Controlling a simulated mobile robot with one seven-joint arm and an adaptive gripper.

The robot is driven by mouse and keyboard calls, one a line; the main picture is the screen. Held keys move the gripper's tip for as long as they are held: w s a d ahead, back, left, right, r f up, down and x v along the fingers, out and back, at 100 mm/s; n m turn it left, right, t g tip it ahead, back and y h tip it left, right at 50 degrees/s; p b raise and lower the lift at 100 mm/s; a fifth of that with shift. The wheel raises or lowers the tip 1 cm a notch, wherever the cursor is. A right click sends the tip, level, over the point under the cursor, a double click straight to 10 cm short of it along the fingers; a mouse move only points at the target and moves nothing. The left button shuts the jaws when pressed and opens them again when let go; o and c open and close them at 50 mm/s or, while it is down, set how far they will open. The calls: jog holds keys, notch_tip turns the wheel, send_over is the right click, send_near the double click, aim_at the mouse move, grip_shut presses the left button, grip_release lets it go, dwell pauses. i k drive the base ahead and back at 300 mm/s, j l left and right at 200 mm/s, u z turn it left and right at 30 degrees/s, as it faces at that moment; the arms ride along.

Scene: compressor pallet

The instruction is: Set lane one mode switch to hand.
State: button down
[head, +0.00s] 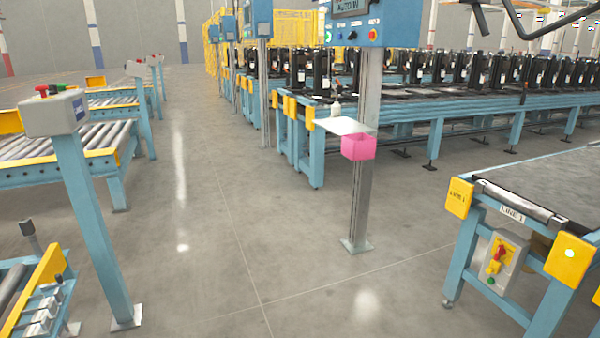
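A blue control panel (372,22) stands on a grey post at the top centre, cut off by the upper edge. Its screen (349,6) shows text that starts with "AUTO M". Below the screen are a green button (328,36), a small black knob (352,35) and a red button (372,34). The knob's setting is too small to read. At the right, a grey box with a red handle on yellow (499,254) hangs under a conveyor (545,185) labelled "LINE 1" or "LANE 1". My gripper is not identifiable in view.
A pink bin (358,147) and small shelf (345,126) are on the panel's post. Roller conveyors (75,145) and a button post (88,210) stand left. A dark curved shape (515,18) crosses the top right; I cannot tell what it is. The central floor is clear.

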aim_at(354, 35)
jog(key=i+j, duration=0.1)
jog(key=i, duration=1.35)
jog(key=i+l+u, duration=0.1)
jog(key=i, duration=0.6)
jog(key=i+l+u, duration=0.15)
jog(key=i, duration=0.5)
jog(key=i+l+u, duration=0.15)
jog(key=i, duration=0.15)
jog(key=i+l+u, duration=0.15)
jog(key=i, duration=0.2)
